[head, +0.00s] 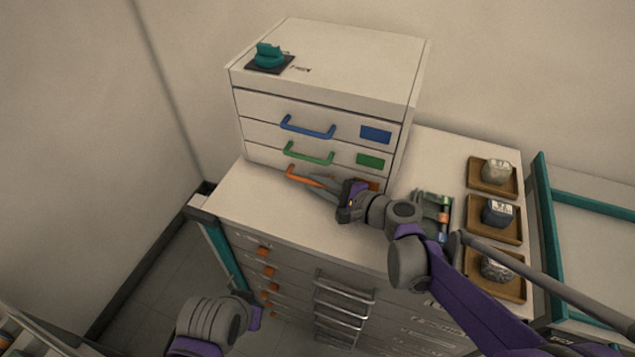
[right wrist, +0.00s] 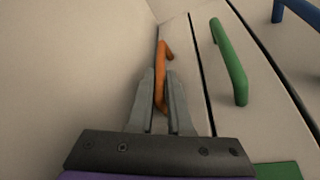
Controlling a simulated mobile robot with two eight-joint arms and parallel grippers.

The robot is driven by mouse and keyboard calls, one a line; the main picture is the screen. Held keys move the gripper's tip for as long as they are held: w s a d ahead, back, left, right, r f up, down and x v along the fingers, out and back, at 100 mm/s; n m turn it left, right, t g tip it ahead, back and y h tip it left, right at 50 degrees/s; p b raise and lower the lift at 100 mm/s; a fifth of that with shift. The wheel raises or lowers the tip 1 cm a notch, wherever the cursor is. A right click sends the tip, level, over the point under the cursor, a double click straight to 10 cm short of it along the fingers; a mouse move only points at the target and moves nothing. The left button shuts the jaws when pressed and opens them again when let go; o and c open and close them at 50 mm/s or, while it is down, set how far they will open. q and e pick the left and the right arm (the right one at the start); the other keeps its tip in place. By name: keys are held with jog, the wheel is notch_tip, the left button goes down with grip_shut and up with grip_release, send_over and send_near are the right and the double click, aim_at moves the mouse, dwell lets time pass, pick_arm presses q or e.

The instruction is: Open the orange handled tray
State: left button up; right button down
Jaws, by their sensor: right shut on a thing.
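The orange handle (head: 291,172) is on the lowest drawer of the small white cabinet (head: 350,55) on the counter. My right gripper (head: 308,180) reaches it from the right in the head view and is shut on it. In the right wrist view the orange handle (right wrist: 165,50) runs between the two grey fingers of my right gripper (right wrist: 162,88). The orange drawer's front looks about level with the drawers above; its right part is hidden by my right arm in the head view. My left arm shows at lower left, but its fingers do not show.
Above are a green handle (head: 308,157), also in the right wrist view (right wrist: 230,65), and a blue handle (head: 307,131). A teal item (head: 268,56) sits on the cabinet top. Three brown trays (head: 478,187) with samples stand at right. The counter's left front (head: 245,200) is clear.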

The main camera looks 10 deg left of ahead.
jog(key=shift+f, duration=0.1)
jog(key=s+a+p, duration=0.1)
jog(key=s+a, duration=0.1)
jog(key=s, duration=0.9)
jog(key=s+a+p, duration=0.1)
jog(key=s+a, duration=0.1)
jog(key=s, duration=1)
jog(key=shift+s+a, duration=0.25)
jog(key=shift+s, duration=0.05)
jog(key=c, duration=1.2)
grip_release()
jog(key=shift+o, duration=0.2)
jog(key=p+v, duration=0.3)
jog(key=v, duration=0.7)
jog(key=shift+s+d, duration=0.15)
jog(key=shift+d, duration=0.2)
